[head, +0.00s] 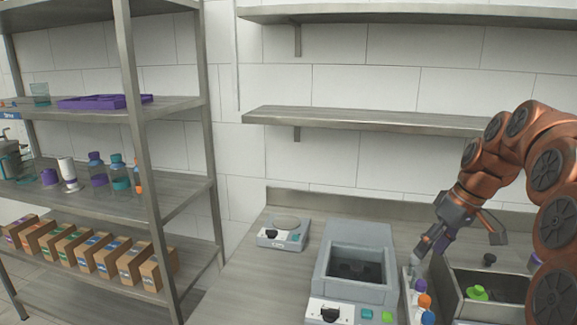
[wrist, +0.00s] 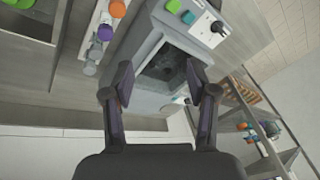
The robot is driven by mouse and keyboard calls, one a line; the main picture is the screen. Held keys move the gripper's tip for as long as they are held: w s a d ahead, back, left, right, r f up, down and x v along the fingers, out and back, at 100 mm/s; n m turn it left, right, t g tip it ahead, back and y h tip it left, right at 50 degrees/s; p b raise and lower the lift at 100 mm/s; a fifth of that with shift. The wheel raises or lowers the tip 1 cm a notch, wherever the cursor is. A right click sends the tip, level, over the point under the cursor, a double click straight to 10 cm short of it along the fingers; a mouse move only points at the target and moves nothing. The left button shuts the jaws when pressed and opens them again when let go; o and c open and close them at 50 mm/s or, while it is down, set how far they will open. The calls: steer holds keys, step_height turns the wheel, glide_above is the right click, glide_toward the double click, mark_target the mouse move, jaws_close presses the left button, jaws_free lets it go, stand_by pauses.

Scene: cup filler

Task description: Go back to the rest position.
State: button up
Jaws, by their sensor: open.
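My gripper (head: 466,243) is at the end of my copper-coloured arm on the right of the head view, above the counter between the grey filler machine (head: 358,262) and a metal bin. In the wrist view my gripper (wrist: 160,88) shows two dark fingers spread wide apart with nothing between them. The machine (wrist: 165,40) shows beyond the fingers, with its dark square well. The fingers look apart from the machine.
A narrow rack with coloured caps (head: 424,300) stands right of the machine. The metal bin (head: 500,278) holds a green item. A small scale (head: 284,232) sits left of the machine. A shelf unit (head: 150,110) with bottles and boxes stands left. A wall shelf (head: 400,120) hangs behind.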

steer(key=s+a+f+m+g, duration=0.1)
steer(key=s+a+f, duration=0.1)
steer(key=s+a, duration=0.6)
steer(key=s+a+f+m+h, duration=0.1)
steer(key=s+f, duration=0.2)
steer(key=s, duration=0.5)
steer(key=s+a+f+m+g+h, duration=0.1)
steer(key=s+f, duration=0.3)
steer(key=s, duration=0.5)
steer(key=s+a+f+m+g+h, duration=0.1)
steer(key=s+a+f, duration=0.2)
steer(key=s, duration=0.6)
steer(key=shift+f+m, duration=0.3)
steer(key=shift+m, duration=0.1)
steer(key=shift+c, duration=0.3)
